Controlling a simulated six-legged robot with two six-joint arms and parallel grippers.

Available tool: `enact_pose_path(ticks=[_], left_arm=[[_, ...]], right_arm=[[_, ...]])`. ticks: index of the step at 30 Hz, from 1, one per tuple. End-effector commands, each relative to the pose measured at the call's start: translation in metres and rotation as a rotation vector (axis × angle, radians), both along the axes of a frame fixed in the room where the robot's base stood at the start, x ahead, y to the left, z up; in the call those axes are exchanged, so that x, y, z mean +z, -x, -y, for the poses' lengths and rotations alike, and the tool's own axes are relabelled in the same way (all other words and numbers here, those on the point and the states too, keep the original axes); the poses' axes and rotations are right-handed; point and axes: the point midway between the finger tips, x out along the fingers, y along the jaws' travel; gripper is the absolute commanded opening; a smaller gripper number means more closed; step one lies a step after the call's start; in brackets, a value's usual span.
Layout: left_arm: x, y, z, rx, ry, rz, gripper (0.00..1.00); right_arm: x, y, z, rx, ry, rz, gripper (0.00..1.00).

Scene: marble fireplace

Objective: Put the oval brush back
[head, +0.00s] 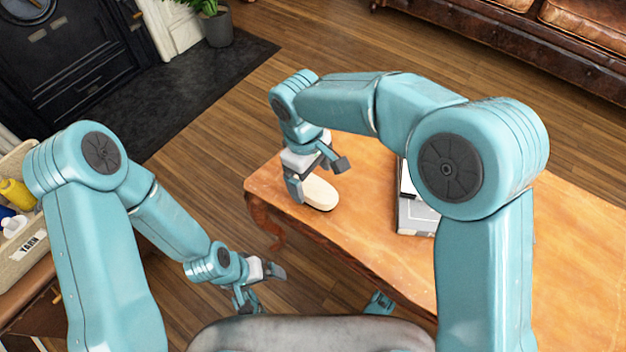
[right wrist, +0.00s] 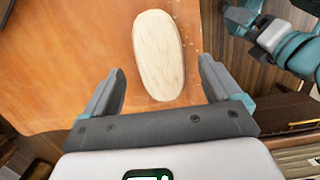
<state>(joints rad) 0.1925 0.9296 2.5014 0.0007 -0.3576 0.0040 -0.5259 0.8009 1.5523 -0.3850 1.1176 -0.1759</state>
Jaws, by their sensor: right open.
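The oval brush (head: 320,195), a pale wooden oval, lies on the orange-brown wooden table (head: 275,182) near its left end. My right gripper (head: 318,178) is open just above it, pointing down. In the right wrist view the oval brush (right wrist: 159,55) lies ahead of and partly between the spread fingers (right wrist: 160,72), with a gap on both sides. Only its plain wooden face shows; its underside is hidden. My left gripper (head: 262,285) is open and empty, low at the left of the table, away from the brush.
A grey box or book (head: 415,218) lies on the table right of the brush, partly behind my right arm. A bin labelled YARN (head: 22,262) with bottles stands at far left. A fireplace (head: 75,60), potted plant (head: 215,25) and leather sofa (head: 480,35) are behind.

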Motion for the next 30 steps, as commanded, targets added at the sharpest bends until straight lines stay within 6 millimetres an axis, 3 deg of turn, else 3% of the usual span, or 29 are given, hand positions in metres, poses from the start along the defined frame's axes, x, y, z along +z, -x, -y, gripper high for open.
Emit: enact_pose_path(ticks=[1,3,10,30], left_arm=[[0.011,0.001,0.001,-0.005,0.001,-0.002,0.98],[0.016,0.003,0.003,-0.011,0.002,-0.005,0.98],[0.028,0.006,0.006,-0.023,0.004,-0.011,0.98],[0.029,0.007,0.006,-0.025,0.005,-0.012,0.98]], right_arm=[[0.020,-0.002,-0.002,-0.001,-0.002,0.004,0.92],[0.035,-0.003,-0.004,0.000,-0.002,0.004,0.92],[0.071,-0.005,-0.007,0.001,-0.001,0.000,0.92],[0.078,-0.005,-0.008,0.001,0.000,0.000,0.92]])
